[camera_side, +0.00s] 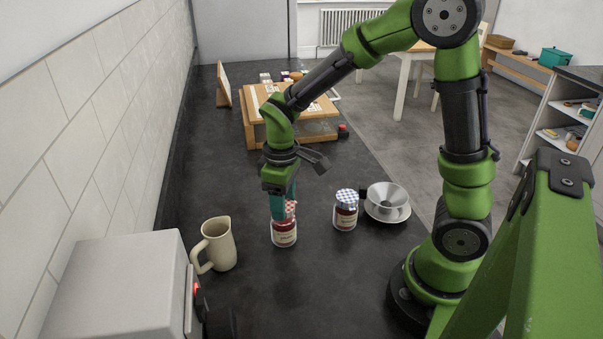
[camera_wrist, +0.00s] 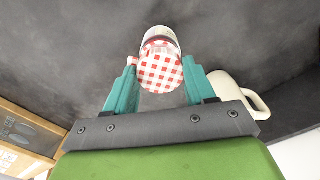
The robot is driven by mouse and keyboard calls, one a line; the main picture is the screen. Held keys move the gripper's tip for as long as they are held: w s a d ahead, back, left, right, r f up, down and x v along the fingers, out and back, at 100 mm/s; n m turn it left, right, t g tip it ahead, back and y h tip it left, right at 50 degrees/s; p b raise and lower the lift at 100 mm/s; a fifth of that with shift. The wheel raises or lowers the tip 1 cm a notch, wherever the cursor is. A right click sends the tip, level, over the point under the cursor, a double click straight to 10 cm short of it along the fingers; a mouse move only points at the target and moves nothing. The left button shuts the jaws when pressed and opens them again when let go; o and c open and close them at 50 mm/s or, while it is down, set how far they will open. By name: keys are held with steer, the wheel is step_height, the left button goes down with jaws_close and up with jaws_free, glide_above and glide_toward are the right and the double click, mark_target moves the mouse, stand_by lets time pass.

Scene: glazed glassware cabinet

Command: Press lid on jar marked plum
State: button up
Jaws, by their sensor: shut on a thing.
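My gripper (camera_side: 283,212) points down over a glass jar (camera_side: 284,234) with dark red contents and a pale label. Its teal fingers (camera_wrist: 160,64) are shut on a red-and-white checked lid (camera_wrist: 162,71), which also shows beside the fingers in the side view (camera_side: 291,208). The lid is at the jar's mouth; I cannot tell whether it is fully seated. The jar's glass (camera_wrist: 160,33) shows beyond the lid in the wrist view. A second jar (camera_side: 345,218) with a blue-and-white checked lid stands upright to the right. Neither label is legible.
A cream jug (camera_side: 218,246) stands left of the jar and shows in the wrist view (camera_wrist: 228,86). A grey appliance (camera_side: 115,290) is at front left, and a wooden stand (camera_side: 250,130) is farther back.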

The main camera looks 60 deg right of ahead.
stand_by(0.3)
steer(key=o, duration=1.4)
steer(key=shift+r, duration=0.1)
steer(key=shift+r, duration=3.45)
steer(key=shift+c, duration=0.3)
jaws_close()
steer(key=shift+f, duration=0.15)
